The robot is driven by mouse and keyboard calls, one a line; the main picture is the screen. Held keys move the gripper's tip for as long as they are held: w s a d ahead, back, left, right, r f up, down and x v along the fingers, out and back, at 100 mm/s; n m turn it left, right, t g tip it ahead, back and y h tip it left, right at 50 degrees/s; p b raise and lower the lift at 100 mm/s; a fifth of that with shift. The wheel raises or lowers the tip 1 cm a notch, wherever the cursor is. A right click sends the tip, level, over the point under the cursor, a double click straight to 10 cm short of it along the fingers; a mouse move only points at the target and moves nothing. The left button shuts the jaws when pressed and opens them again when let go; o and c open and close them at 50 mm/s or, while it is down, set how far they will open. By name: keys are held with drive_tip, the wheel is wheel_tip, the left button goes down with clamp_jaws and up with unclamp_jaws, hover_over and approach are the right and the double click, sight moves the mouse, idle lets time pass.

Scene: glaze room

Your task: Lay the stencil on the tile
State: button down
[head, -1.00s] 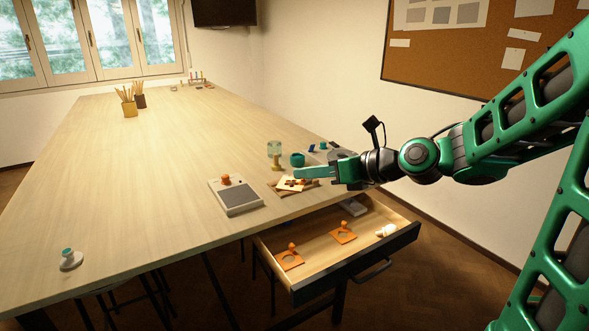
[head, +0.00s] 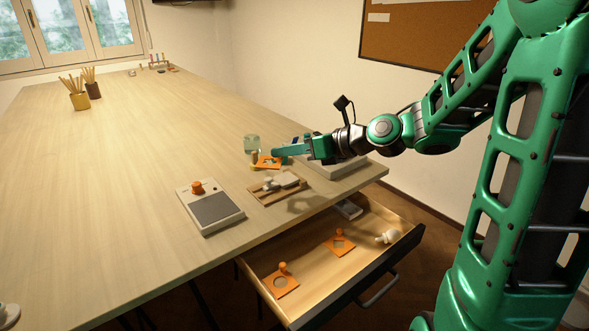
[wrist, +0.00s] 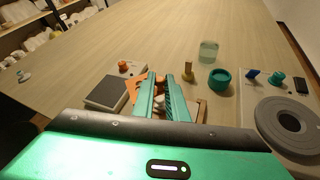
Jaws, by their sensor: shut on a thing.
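My gripper (head: 284,153) is shut on an orange stencil (head: 268,162), which hangs above the table at the fingertips. In the wrist view the stencil (wrist: 131,88) shows left of the fingers, and the fingers hide part of it. Below and nearer in the head view is a wooden tray (head: 262,194) with pale pieces on it. A whitish flat piece (head: 287,179) there looks like the tile, but its outline is unclear. The stencil is apart from it in the head view. In the wrist view the fingers cover most of the tray (wrist: 202,108).
A grey-panelled device (head: 214,208) with an orange knob stands left of the tray. A glass jar (head: 251,143) and a teal bowl (wrist: 219,79) stand beyond. A turntable unit (wrist: 283,122) is at right. The open drawer (head: 330,262) holds two orange stencils and a white item.

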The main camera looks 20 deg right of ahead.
hover_over(299, 177)
wheel_tip(299, 177, down, 5)
drive_tip(key=shift+d+r, duration=0.1)
drive_tip(key=shift+r, duration=0.1)
drive_tip(key=shift+f, duration=2)
drive_tip(key=shift+f, duration=0.1)
drive_tip(key=c, duration=1.8)
unclamp_jaws()
drive_tip(key=shift+o, duration=0.2)
